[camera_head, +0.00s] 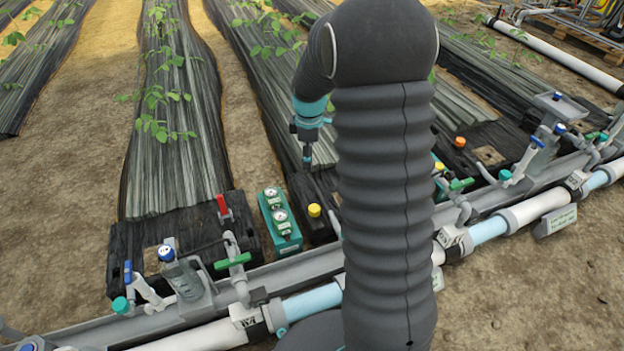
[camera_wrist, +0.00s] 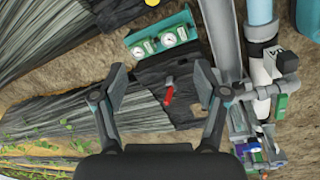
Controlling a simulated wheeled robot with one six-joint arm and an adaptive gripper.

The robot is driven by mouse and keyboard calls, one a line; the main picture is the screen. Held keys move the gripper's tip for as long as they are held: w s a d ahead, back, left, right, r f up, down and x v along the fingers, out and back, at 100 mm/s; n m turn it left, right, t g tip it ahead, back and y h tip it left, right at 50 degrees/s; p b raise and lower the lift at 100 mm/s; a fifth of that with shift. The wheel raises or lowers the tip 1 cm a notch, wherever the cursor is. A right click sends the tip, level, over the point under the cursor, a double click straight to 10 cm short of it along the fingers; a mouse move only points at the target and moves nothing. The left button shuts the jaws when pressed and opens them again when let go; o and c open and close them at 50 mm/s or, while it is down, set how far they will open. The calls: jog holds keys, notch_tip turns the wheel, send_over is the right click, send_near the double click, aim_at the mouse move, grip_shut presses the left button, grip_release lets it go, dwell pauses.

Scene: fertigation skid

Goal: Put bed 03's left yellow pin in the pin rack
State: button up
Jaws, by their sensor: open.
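A yellow round-topped piece (camera_head: 314,210), which may be the yellow pin, stands on a dark patch right of the green gauge box. A yellow piece also shows at the top edge of the wrist view (camera_wrist: 152,3). I cannot read which bed is 03, and I cannot make out the pin rack. My gripper (camera_wrist: 158,78) is open and empty, its two fingers spread apart in the wrist view. A red handle (camera_wrist: 168,95) shows between them, beyond the fingertips. In the head view the gripper is small and its fingers are unclear.
The green box (camera_head: 280,221) with two white gauges stands beside the bed end. A grey rail and pipe (camera_head: 312,303) with valves run across the front. My arm blocks the middle.

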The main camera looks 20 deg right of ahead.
aim_at(315, 208)
jog(key=w+d+f+n+b, duration=0.1)
jog(key=f, duration=0.9)
jog(key=w+d+f+n+g+b, duration=0.1)
jog(key=w+d+f+n, duration=0.1)
jog(key=f, duration=0.9)
jog(key=w+d+f+n+b, duration=0.1)
jog(key=w+f, duration=0.1)
jog(key=f, duration=0.9)
jog(key=shift+d+f+n+g, duration=0.25)
jog(key=shift+n+g, duration=0.05)
jog(key=shift+n, duration=0.1)
jog(key=c, duration=1.2)
jog(key=shift+r+p, duration=1.4)
jog(key=shift+r, duration=1.8)
notch_tip(315, 208, up, 22)
jog(key=p, duration=0.9)
